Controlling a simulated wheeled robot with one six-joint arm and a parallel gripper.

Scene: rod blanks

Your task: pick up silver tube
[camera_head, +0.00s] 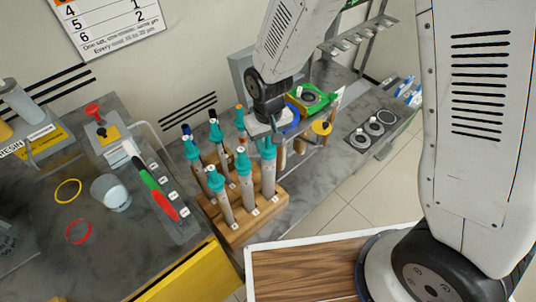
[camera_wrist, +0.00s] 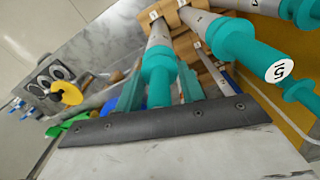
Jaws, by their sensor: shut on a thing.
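The silver tube (camera_head: 268,177) is a grey upright rod with a teal top, at the front right of a wooden rack (camera_head: 241,232). Its lower end still appears to be in the rack. My gripper (camera_head: 267,143) is shut on the teal top from above. In the wrist view, the silver tube (camera_wrist: 158,33) with its teal collar lies between the fingers of my gripper (camera_wrist: 160,92). The fingers and my arm hide part of its top.
Several similar teal-topped rods (camera_head: 218,190) stand close on the left in the rack. A green tray (camera_head: 312,98) and a yellow disc (camera_head: 321,128) are behind. A wood-topped surface (camera_head: 305,275) is in front.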

